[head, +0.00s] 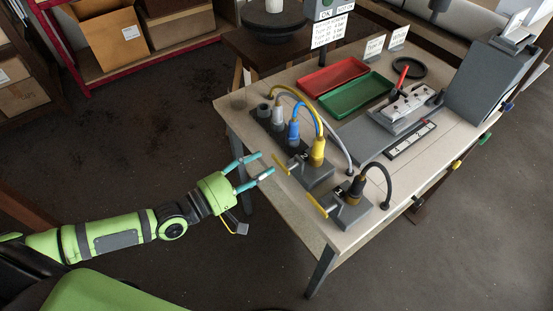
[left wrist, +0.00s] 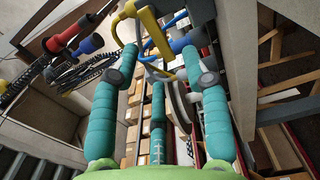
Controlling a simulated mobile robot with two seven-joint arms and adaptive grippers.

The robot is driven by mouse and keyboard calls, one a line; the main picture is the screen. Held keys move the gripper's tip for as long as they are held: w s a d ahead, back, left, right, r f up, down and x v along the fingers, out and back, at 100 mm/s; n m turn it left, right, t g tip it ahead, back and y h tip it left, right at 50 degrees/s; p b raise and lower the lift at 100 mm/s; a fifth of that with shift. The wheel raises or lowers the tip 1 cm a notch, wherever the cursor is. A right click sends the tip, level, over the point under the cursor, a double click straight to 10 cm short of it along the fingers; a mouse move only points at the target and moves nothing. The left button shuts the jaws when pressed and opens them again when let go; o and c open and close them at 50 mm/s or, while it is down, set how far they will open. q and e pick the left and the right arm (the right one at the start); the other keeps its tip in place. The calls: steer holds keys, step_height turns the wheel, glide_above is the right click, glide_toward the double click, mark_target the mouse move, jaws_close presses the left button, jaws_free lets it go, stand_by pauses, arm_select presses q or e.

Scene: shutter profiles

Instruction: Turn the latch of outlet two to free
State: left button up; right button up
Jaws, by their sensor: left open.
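Two grey outlet boxes stand at the table's near left edge. The farther box (head: 318,177) carries a yellow plug (head: 318,151), and its yellow latch handle (head: 282,164) sticks out over the edge. The nearer box (head: 351,212) carries a dark plug (head: 356,187), with its own yellow latch handle (head: 316,206). In the left wrist view, a yellow bent part (left wrist: 154,30) shows beyond the open fingers. My right gripper is not in view.
A blue plug (head: 294,132) and a grey plug (head: 278,115) stand behind. Red (head: 331,77) and green (head: 356,97) trays, a clamped plate (head: 408,105) and a grey case (head: 490,82) occupy the table.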

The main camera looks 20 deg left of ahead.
mark_target(275, 159)
arm_select(q)
steer(key=x, duration=0.5)
steer(key=shift+w+p, duration=0.2)
steer(key=shift+p, duration=0.15)
jaws_close()
